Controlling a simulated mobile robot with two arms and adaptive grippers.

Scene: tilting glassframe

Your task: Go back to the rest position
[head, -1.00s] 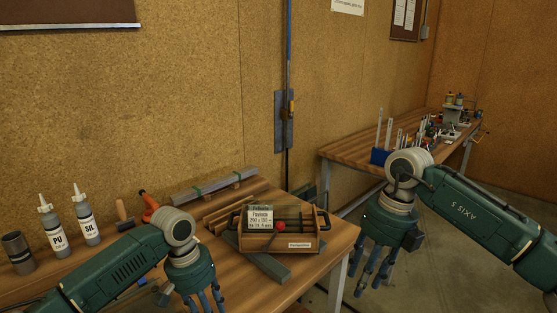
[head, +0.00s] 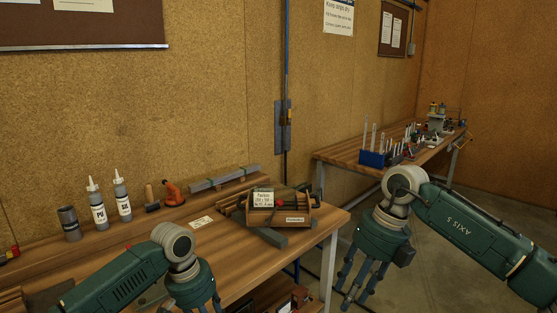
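My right gripper (head: 363,280) hangs with its fingers down beside the near bench, over the floor. Its fingers are spread apart and nothing shows between them. My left gripper (head: 203,303) hangs at the bottom edge, in front of the near bench top. Its fingertips are cut off by the frame, so I cannot tell whether it is open or shut.
The near bench (head: 237,262) holds a wooden box (head: 290,217) with a label card, a grey bar, two bottles (head: 98,206), a dark cup (head: 70,224) and an orange tool (head: 172,193). A second bench (head: 340,153) with a blue rack (head: 373,159) stands behind my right arm.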

